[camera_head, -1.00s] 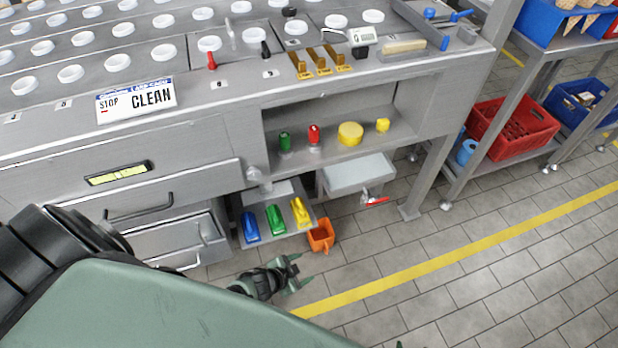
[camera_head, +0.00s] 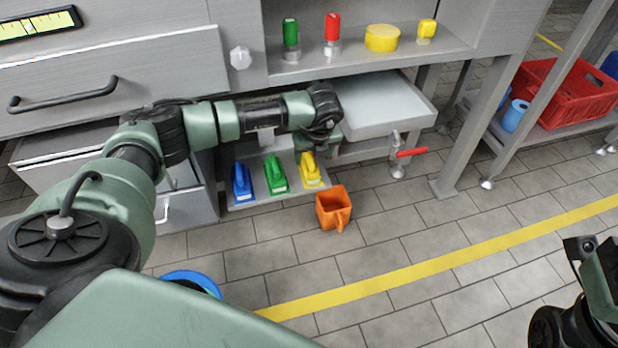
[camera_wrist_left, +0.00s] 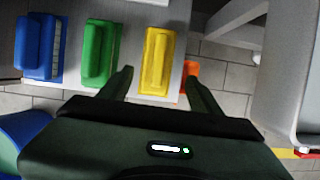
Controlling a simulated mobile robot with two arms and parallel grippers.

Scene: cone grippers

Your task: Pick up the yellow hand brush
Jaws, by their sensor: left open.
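The yellow hand brush (camera_head: 312,172) lies on the low grey shelf under the bench, at the right end of a row with a green brush (camera_head: 276,176) and a blue brush (camera_head: 242,184). My left gripper (camera_head: 318,145) hangs just above the yellow brush and partly hides its far end. In the left wrist view the yellow brush (camera_wrist_left: 156,62) lies ahead between the two spread fingers (camera_wrist_left: 158,76), with nothing held. The green brush (camera_wrist_left: 100,52) is left of the fingers. Part of my right arm shows at the lower right edge; its jaws cannot be made out.
A grey box-like tray (camera_head: 385,108) with a red-handled valve (camera_head: 410,153) is close to the right of my left gripper. An orange scoop (camera_head: 333,208) stands on the floor by the shelf. An open drawer (camera_head: 60,158) is at left.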

